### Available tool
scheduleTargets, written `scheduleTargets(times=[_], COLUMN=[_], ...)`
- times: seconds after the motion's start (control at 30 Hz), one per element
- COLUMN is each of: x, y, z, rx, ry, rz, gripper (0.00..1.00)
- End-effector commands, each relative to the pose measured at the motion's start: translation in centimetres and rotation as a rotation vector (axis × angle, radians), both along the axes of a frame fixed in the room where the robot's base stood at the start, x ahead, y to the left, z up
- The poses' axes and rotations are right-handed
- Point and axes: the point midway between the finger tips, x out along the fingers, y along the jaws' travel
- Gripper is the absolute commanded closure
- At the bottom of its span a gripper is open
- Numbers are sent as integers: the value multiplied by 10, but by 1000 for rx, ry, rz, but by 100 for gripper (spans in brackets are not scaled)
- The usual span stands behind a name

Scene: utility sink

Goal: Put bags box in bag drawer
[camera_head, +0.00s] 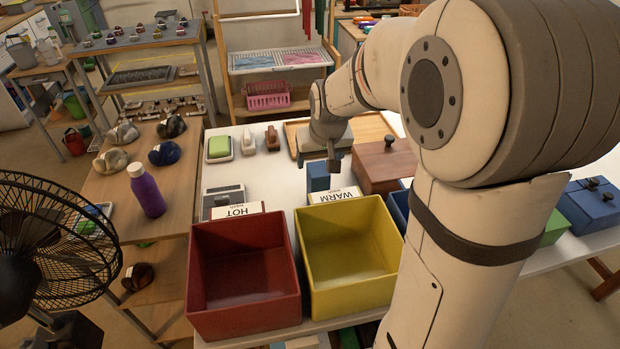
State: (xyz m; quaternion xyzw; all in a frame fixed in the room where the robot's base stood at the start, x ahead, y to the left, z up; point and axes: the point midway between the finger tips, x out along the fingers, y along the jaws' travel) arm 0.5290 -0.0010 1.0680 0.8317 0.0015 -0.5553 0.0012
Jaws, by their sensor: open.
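My gripper (333,166) points down over the white table, at the back middle; only its dark finger end shows and it is small. A small blue box (317,180) stands just left of and below it, behind the WARM sign. I cannot tell whether the fingers touch it. No label marks any object as the bags box; this blue box may be it, but I cannot tell. No bag drawer can be made out. My arm hides much of the right side of the table.
A red bin (244,316) and a yellow bin (350,299) stand at the front edge. A brown lidded box (380,181) is right of my gripper; a blue lidded box (592,211) is far right. A black fan (45,250) is at left. White tabletop (262,180) is clear left of my gripper.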

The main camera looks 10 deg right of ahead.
Motion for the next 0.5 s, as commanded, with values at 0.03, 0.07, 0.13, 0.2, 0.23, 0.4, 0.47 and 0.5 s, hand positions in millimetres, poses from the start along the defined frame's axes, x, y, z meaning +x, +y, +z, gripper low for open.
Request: scheduleTargets(times=[0.03,0.07,0.13,0.2,0.23,0.4,0.47,0.5], x=[3,4,7,9,10,19,22,24], y=[0,0,0,-1,-1,-4,-4,-4], z=[-5,-9,-16,-22,-25,-45,-53,-58], rx=[0,0,0,0,0,1,1,1], ry=[3,4,3,4,4,6,4,5], rz=[0,0,-1,-1,-1,-3,-2,-2], gripper=[29,29,29,29,29,29,29,29])
